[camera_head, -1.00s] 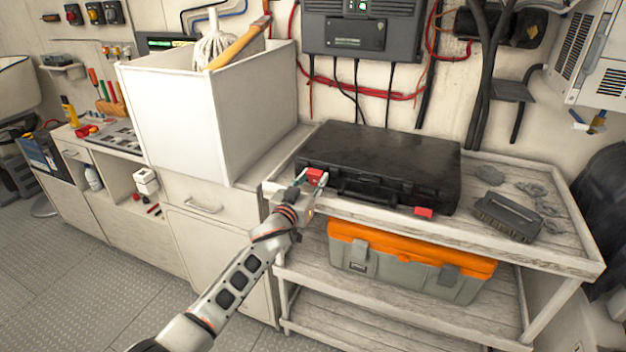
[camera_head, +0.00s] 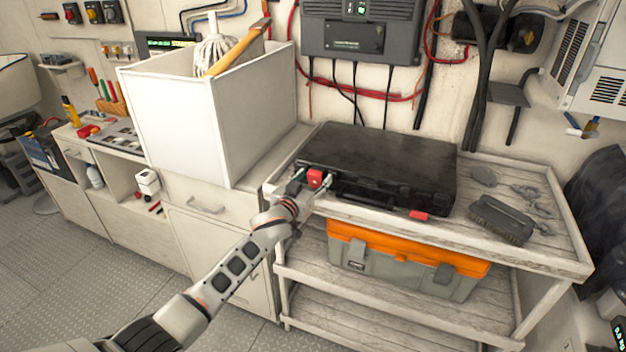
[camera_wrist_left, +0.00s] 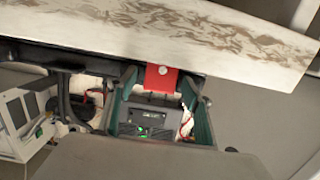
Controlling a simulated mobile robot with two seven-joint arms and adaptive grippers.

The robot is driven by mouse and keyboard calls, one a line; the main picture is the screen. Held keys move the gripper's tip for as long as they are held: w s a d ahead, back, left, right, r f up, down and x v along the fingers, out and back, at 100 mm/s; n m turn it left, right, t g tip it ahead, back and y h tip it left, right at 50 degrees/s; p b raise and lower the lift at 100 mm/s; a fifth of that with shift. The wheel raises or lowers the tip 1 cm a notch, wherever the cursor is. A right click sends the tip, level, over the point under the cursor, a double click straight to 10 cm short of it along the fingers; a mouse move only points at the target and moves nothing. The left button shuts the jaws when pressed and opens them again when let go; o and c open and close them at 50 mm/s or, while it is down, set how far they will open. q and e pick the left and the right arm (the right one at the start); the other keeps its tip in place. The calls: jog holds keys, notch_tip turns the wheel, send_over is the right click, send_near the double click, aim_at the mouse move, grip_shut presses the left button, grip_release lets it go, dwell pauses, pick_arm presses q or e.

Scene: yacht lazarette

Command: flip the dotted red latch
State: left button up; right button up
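A black case (camera_head: 385,165) lies shut on the cart's top shelf. It has two red latches on its front: a left one (camera_head: 316,178) and a right one (camera_head: 418,215). In the left wrist view, the red latch (camera_wrist_left: 161,80) bears a pale dot and lies between my fingers. My left gripper (camera_head: 309,190) is at the left latch. Its dark teal fingers (camera_wrist_left: 159,92) stand apart on either side of the latch. The right finger is very close to it; whether it touches, I cannot tell. My right gripper is out of view.
A grey tool with a handle (camera_head: 502,219) lies right of the case on the shelf (camera_head: 545,250). An orange-lidded toolbox (camera_head: 405,262) stands on the shelf below. A tall white bin (camera_head: 175,125) with a mop stands at the left.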

pick_arm(q)
jog(key=shift+s+f, duration=0.1)
jog(key=shift+s+a, duration=0.3)
jog(key=shift+s, duration=0.25)
jog(key=v, duration=1)
jog(key=shift+s, duration=0.35)
